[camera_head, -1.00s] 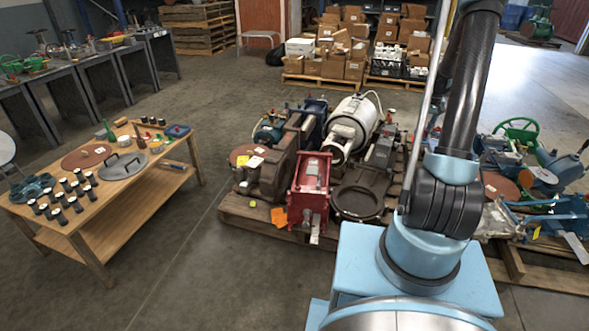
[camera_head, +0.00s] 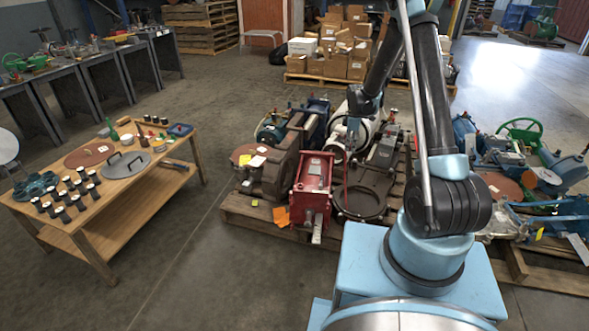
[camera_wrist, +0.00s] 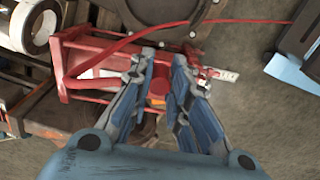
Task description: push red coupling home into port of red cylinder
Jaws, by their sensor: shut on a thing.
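The red cylinder (camera_head: 312,190) is a boxy red unit on the front of the middle pallet; in the wrist view its red body (camera_wrist: 82,62) lies at upper left. My gripper (camera_wrist: 164,60) is shut on the red coupling (camera_wrist: 157,87), whose round red end shows between the blue fingers. In the head view my gripper (camera_head: 352,126) hangs behind and to the right of the red cylinder, above the pallet. A red hose (camera_wrist: 235,21) crosses the wrist view. I cannot make out the port or any contact between coupling and cylinder.
A white cylindrical tank (camera_head: 338,128) and a dark round flange (camera_head: 360,203) crowd the pallet around the red cylinder. A wooden table (camera_head: 125,195) with small parts stands at left. Floor between table and pallet is clear.

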